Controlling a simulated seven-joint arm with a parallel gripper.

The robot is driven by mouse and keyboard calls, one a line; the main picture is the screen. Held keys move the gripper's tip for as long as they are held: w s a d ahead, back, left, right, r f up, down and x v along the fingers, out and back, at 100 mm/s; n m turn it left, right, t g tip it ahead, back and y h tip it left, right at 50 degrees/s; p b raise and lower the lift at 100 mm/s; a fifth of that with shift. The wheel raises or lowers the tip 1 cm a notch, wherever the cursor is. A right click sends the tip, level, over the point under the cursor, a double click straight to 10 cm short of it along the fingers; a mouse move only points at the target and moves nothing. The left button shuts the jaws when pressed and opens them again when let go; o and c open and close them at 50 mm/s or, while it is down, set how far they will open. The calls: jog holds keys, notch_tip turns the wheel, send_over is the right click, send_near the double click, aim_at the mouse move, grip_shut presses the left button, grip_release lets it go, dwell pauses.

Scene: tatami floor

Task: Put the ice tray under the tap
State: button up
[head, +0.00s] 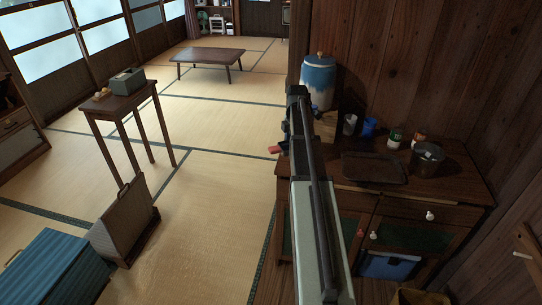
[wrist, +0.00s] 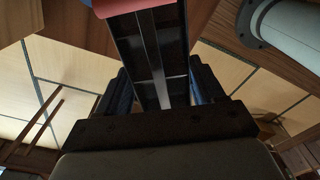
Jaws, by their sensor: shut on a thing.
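My gripper (head: 284,146) is beside the left end of the wooden cabinet, with the arm across the middle of the head view. It is shut on a small red thing (head: 274,149), apparently the ice tray; little of it shows. In the wrist view, a red-pink edge (wrist: 125,5) shows at the fingertips, cut off by the top of the frame.
The cabinet top (head: 450,190) holds a brown tray (head: 374,168), a metal bucket (head: 427,158) and several small cups and jars near the wall. A small tall table (head: 116,101) stands on the left.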

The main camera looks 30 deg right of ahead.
jog(key=d, duration=0.2)
jog(key=d+r+n, duration=0.1)
jog(key=d, duration=0.1)
jog(key=d+n, duration=0.1)
jog(key=d, duration=0.1)
jog(key=shift+s+r, duration=0.2)
jog(key=shift+s, duration=0.15)
jog(key=shift+w+d, duration=0.3)
jog(key=shift+w, duration=0.2)
jog(key=shift+w+d+f, duration=0.1)
jog(key=shift+w+d, duration=0.15)
jog(key=shift+d, duration=0.15)
jog(key=shift+f, duration=3.45)
jog(key=shift+f, duration=0.5)
jog(key=o, duration=1.3)
jog(key=shift+o, duration=0.2)
